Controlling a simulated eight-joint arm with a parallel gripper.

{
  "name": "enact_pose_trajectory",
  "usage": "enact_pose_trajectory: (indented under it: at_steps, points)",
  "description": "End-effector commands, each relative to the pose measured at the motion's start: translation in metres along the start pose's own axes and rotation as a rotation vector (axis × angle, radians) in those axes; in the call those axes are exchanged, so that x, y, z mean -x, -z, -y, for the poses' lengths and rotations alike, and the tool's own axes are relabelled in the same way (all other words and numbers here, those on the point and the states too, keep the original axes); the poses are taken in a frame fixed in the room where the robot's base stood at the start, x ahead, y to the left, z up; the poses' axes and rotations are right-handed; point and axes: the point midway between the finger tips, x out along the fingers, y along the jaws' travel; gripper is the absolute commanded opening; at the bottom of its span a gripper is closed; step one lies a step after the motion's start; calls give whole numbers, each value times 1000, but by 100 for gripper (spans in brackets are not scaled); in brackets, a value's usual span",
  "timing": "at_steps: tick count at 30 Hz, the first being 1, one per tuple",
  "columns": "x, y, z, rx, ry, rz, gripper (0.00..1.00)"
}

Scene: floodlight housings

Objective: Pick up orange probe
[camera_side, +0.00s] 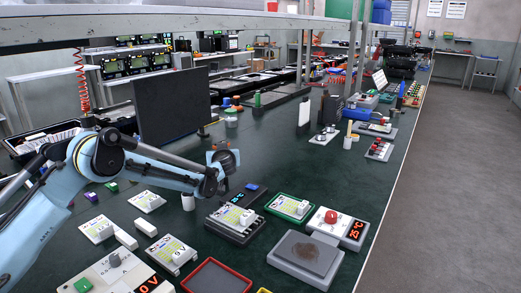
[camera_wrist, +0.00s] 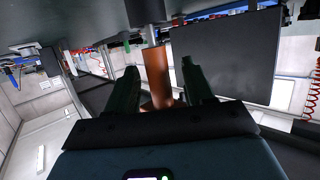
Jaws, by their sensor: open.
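The orange probe (camera_wrist: 157,76) is a copper-orange cylinder in the wrist view. It stands between the two dark fingers of my gripper (camera_wrist: 159,68), with a visible gap on both sides. A thin pale rod (camera_wrist: 152,36) and a dark cylinder (camera_wrist: 145,12) line up with its far end; I cannot tell whether they are joined to it. In the side view my gripper (camera_side: 223,158) is above the green bench, with a small orange patch showing beside it. The arm hides most of the probe there.
A black panel (camera_side: 172,104) stands behind my arm. Several meters and switch boxes cover the near bench, including a grey plate (camera_side: 306,254), a red-button box (camera_side: 333,226) and a red-rimmed tray (camera_side: 216,277). A white cylinder (camera_side: 188,201) stands below my wrist.

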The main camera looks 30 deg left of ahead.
Motion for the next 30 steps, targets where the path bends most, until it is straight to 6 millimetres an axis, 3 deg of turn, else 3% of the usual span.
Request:
enact_pose_trajectory:
  at_steps: [1, 11, 22, 30]
  points:
    - [0, 0, 0, 0, 0, 0, 51]
    - [0, 0, 0, 0, 0, 0, 0]
    - [3, 9, 0, 0, 0, 0, 0]
    - [18, 56, 0, 0, 0, -1, 0]
